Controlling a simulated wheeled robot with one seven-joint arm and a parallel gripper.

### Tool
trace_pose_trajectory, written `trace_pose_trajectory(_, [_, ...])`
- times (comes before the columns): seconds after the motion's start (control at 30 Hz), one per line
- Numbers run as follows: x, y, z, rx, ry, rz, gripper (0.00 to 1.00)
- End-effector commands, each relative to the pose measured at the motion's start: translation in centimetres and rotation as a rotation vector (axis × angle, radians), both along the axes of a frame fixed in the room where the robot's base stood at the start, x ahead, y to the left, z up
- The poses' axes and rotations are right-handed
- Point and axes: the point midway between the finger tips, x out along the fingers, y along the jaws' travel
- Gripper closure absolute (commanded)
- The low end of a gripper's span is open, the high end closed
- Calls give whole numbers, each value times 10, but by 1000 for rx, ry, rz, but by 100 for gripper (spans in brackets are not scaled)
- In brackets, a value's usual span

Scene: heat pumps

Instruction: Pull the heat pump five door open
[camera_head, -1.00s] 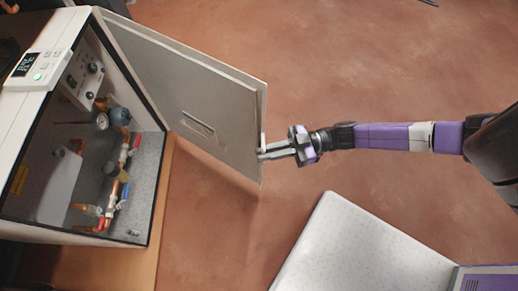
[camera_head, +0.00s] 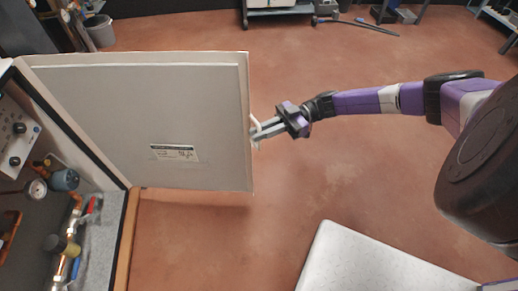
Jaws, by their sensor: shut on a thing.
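The heat pump door (camera_head: 140,120) is a flat pale panel with a label on its inner face. It stands wide open, swung out to the right from the cabinet's edge. The open heat pump cabinet (camera_head: 112,170) shows at the left, with gauges, pipes and valves inside. My gripper (camera_head: 258,131) is at the door's free right edge, shut on the pale door handle (camera_head: 254,124). The handle is partly hidden by my fingers. The number on the heat pump cannot be read in this view.
A white speckled surface (camera_head: 365,262), part of my base, is at the bottom. The brown floor (camera_head: 330,180) between door and base is clear. A bin (camera_head: 100,32) and a cart (camera_head: 280,8) stand at the back.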

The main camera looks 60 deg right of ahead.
Motion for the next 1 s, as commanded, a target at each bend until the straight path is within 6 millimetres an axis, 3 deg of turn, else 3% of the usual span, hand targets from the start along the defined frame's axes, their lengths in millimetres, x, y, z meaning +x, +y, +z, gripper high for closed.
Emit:
trace_pose_trajectory(0.63, [9,-11,5,6,-8,2,100])
trace_pose_trajectory(0.67, [9,-11,5,6,-8,2,84])
trace_pose_trajectory(0.7, [8,-11,5,6,-8,2,81])
trace_pose_trajectory(1.0, [6,-13,2,2,-3,1,81])
